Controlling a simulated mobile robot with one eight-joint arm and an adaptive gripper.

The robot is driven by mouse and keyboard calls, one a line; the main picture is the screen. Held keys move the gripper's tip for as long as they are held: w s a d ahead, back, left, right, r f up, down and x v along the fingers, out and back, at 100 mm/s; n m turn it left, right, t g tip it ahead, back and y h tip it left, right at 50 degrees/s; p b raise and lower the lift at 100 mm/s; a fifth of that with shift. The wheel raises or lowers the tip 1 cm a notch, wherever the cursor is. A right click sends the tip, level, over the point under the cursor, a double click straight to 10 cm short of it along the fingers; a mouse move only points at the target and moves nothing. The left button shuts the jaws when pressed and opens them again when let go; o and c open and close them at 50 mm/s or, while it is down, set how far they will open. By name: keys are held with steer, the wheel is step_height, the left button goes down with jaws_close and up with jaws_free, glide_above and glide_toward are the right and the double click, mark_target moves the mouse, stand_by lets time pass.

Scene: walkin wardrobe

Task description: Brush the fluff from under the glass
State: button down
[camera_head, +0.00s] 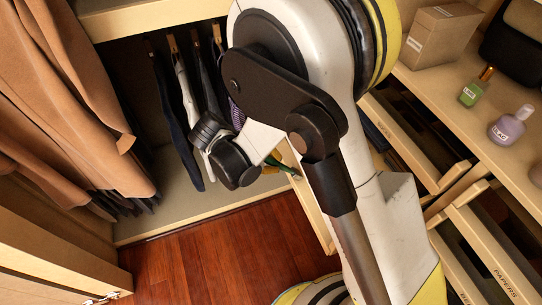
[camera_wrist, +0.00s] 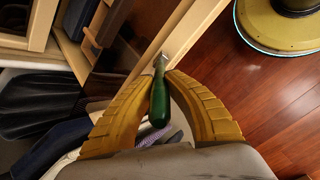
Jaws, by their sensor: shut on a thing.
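My gripper (camera_wrist: 160,80) is shut on a brush-like tool with a green handle (camera_wrist: 160,105). Its pale metal end (camera_wrist: 161,62) points away from my wrist, close to a light wooden panel edge (camera_wrist: 178,42); I cannot tell whether they touch. In the head view the green handle (camera_head: 284,166) shows just past my arm, near the top of the panel (camera_head: 310,205). My arm hides most of the gripper there. I cannot make out the glass or the fluff in either view.
Hanging trousers (camera_head: 170,105) and brown coats (camera_head: 75,95) fill the left side. Open drawers (camera_head: 410,140) stand at the right, below a shelf with a box (camera_head: 440,35), a green bottle (camera_head: 475,88) and a purple bottle (camera_head: 512,125). The wooden floor (camera_head: 215,260) is clear.

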steer(key=shift+s+d, duration=0.1)
steer(key=shift+s, duration=0.2)
steer(key=w+a, duration=0.2)
steer(key=w, duration=0.5)
steer(key=shift+w, duration=0.15)
steer(key=shift+a, duration=0.1)
stand_by(0.3)
